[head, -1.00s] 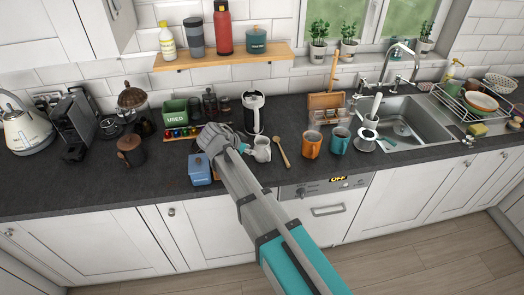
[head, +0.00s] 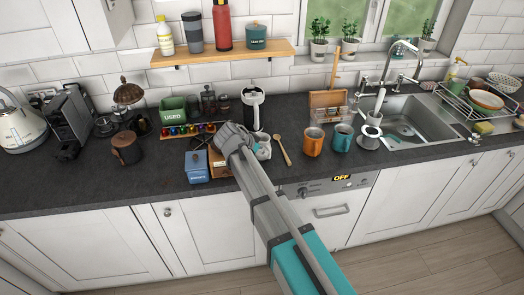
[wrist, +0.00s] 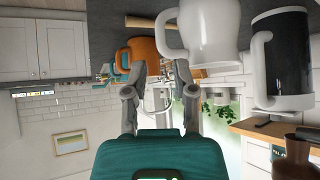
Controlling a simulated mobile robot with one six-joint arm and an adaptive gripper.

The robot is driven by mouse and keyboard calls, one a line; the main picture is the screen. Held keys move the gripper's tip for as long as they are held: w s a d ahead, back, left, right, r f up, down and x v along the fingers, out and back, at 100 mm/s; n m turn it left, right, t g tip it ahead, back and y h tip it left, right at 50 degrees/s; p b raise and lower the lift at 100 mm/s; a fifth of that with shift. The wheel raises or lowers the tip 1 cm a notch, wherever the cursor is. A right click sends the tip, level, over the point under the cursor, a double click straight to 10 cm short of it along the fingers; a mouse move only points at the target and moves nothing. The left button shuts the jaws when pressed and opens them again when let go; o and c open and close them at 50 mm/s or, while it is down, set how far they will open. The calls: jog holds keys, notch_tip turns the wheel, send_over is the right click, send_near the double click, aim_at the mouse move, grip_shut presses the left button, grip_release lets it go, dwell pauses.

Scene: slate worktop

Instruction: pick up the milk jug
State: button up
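The milk jug (head: 264,151) is a small white pitcher standing on the dark worktop. In the head view my gripper (head: 232,140) is just left of it, and my arm partly covers it. In the wrist view the white jug (wrist: 212,35) is large at the top, its handle on the left side, and its upper part is cut off by the frame. My gripper (wrist: 160,105) shows two fingers spread apart with nothing between them. The fingertips are close to the jug's handle, but I cannot tell if they touch.
A black-and-white frother (head: 253,110) stands behind the jug. A wooden spoon (head: 283,150), an orange mug (head: 313,142) and a teal mug (head: 342,138) are to the right. A blue tin (head: 196,167) and a wooden box (head: 219,166) are to the left.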

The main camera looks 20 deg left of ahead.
jog(key=shift+f, duration=0.1)
dwell(0.3)
jog(key=b+x, duration=0.3)
jog(key=shift+a+f, duration=0.15)
jog(key=shift+f, duration=0.3)
jog(key=shift+b+x, duration=0.5)
jog(key=shift+x, duration=0.35)
jog(key=shift+r, duration=0.1)
grip_shut()
